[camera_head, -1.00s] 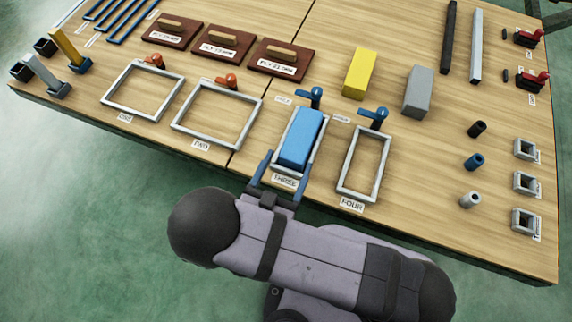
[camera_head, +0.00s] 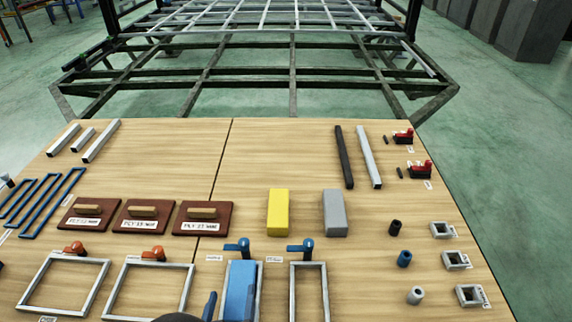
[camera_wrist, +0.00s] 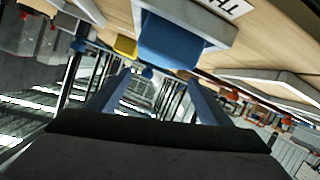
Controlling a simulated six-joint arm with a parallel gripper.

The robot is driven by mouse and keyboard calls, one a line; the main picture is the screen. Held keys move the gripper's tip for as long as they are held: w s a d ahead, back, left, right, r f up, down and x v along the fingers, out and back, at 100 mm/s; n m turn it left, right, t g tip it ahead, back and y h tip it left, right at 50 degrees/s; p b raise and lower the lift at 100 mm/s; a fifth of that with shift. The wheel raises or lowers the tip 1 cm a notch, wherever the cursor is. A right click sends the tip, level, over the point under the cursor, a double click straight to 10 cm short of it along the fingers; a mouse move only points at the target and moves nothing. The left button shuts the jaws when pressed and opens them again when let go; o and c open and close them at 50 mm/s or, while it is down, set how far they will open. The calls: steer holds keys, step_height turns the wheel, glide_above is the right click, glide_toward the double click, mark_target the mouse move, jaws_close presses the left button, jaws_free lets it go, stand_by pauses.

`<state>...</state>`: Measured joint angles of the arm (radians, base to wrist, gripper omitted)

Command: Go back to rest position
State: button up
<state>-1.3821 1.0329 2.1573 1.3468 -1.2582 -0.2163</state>
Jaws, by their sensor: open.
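My gripper (camera_wrist: 160,80) is open in the wrist view, its two blue fingers apart with nothing between them. In the head view only one blue finger and a dark bit of my arm show at the bottom edge, just left of the blue block (camera_head: 238,290). The block lies inside the grey frame three (camera_head: 258,300), which is cut off by the picture's bottom edge. The block also shows in the wrist view (camera_wrist: 170,42), beyond and above the fingertips, apart from them.
The empty frame four (camera_head: 309,300) stands to the right. A yellow block (camera_head: 278,212) and a grey block (camera_head: 334,213) stand behind. Three brown plates (camera_head: 147,216) lie on the left. A metal trailer chassis (camera_head: 290,75) is beyond the table.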

mark_target(234, 286)
steer(key=w+g, duration=0.2)
steer(key=w, duration=0.3)
steer(key=shift+w+a+r+g+y, duration=0.15)
steer(key=shift+r+g+y, duration=0.15)
steer(key=shift+g, duration=0.1)
steer(key=w+g, duration=0.1)
steer(key=w+m+g+b, duration=0.1)
steer(key=w+d+r+y, duration=0.1)
steer(key=shift+g, duration=0.4)
steer(key=shift+m+g+y, duration=0.4)
steer(key=shift+g+y, duration=0.1)
steer(key=shift+g, duration=0.4)
steer(key=d+r, duration=0.1)
steer(key=w+d+r+b, duration=0.1)
steer(key=d, duration=0.1)
steer(key=shift+w+r, duration=0.15)
steer(key=shift+r, duration=0.05)
steer(key=s+d+r+g+b, duration=0.1)
steer(key=s+d+r+g, duration=0.1)
steer(key=d, duration=0.5)
steer(key=s+d+r+g+b, duration=0.1)
steer(key=s+d+r+g, duration=0.15)
steer(key=d, duration=0.45)
steer(key=s+d+f+m+g+h+b, duration=0.1)
steer(key=s+d+f+g+h, duration=0.15)
steer(key=s+d, duration=1)
step_height(234, 286, up, 37)
steer(key=p, duration=3.6)
steer(key=shift+a, duration=0.45)
steer(key=shift+f, duration=0.15)
